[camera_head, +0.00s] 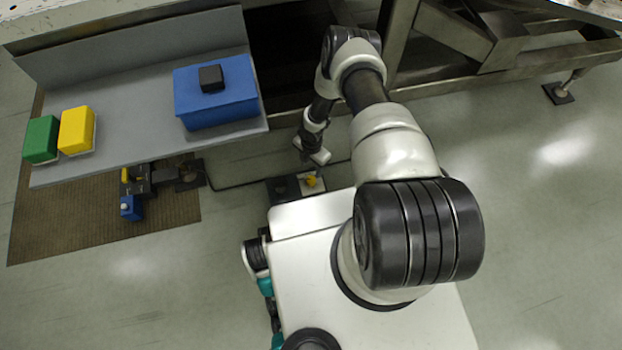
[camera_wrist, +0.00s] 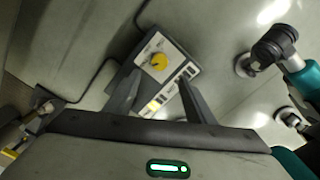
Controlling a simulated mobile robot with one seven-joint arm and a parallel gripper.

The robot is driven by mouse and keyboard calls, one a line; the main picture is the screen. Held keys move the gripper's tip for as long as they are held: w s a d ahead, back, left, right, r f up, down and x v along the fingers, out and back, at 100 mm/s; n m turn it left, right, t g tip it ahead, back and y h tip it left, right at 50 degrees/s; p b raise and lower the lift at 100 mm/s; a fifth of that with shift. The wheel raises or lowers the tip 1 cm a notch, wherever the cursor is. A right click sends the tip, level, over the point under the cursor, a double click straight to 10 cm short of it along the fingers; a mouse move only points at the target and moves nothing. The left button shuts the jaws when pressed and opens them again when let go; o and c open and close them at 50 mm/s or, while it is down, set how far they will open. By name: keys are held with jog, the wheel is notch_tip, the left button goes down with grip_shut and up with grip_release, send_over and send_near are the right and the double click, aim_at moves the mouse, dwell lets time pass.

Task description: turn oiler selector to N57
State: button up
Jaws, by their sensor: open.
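The oiler selector is a yellow knob (camera_wrist: 158,61) on a pale plate of a small floor-level unit (camera_wrist: 146,50). In the wrist view the knob lies a little beyond my gripper's fingertips (camera_wrist: 157,78), roughly centred between them. My gripper is open and empty, with the two dark fingers on either side of the unit. The knob also shows in the head view (camera_head: 311,181), just below my gripper (camera_head: 312,157) and close to my base. Marks around the knob are too small to read, so I cannot tell which position it points to. A strip with light and yellow patches (camera_wrist: 155,105) shows between the fingers.
A grey bench (camera_head: 140,110) at left carries a blue box (camera_head: 215,105) with a black block, a yellow box (camera_head: 76,130) and a green box (camera_head: 41,139). A small blue device (camera_head: 130,208) stands on a brown mat (camera_head: 60,225). A cable runs to the unit.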

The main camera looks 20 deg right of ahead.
aim_at(311, 179)
notch_tip(311, 179, down, 12)
jog(key=b, duration=0.4)
jog(key=shift+w+r, duration=0.1)
jog(key=shift+r, duration=0.15)
jog(key=c, duration=1.1)
